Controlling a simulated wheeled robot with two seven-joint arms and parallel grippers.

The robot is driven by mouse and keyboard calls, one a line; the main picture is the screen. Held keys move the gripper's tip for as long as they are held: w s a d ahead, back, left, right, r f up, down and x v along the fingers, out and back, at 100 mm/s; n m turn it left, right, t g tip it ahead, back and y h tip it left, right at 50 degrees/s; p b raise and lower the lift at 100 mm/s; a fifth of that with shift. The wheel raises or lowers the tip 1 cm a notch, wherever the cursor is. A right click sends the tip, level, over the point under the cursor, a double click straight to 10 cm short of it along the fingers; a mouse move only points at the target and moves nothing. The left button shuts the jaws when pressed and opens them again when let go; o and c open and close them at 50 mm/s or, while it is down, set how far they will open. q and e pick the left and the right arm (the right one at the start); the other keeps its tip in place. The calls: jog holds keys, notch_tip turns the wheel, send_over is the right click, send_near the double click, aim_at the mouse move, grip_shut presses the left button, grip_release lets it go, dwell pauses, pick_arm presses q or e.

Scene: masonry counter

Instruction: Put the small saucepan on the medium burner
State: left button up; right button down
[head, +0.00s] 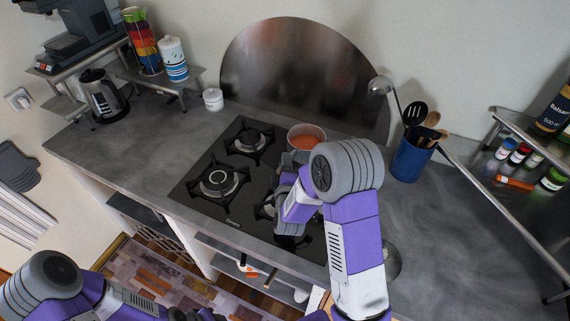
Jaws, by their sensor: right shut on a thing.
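The small saucepan (305,137), steel with an orange-red inside, is at the back right of the black gas hob (205,205). My right arm reaches over the hob, and its gripper (290,168) is shut at the saucepan's near side, apparently on its handle, which the arm mostly hides. I cannot tell whether the pan rests on a burner or hangs just above it. The back left burner (249,140) and the larger front left burner (220,181) are bare. The front right burner (266,208) is partly covered by my arm. My left gripper (190,314) is cut off at the bottom edge.
A blue utensil holder (409,159) stands right of the hob. A round metal splash plate (290,75) leans at the back wall. A white jar (213,99) and a kettle (102,96) stand to the left. A spice rack (520,165) is at the right. Counter left of the hob is clear.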

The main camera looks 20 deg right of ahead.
jog(key=c, duration=0.9)
grip_release()
jog(key=shift+o, duration=0.5)
jog(key=shift+f, duration=0.15)
jog(key=v, duration=0.7)
jog(key=shift+s+a+b, duration=0.15)
jog(key=shift+s+b, duration=0.1)
jog(key=shift+b, duration=0.1)
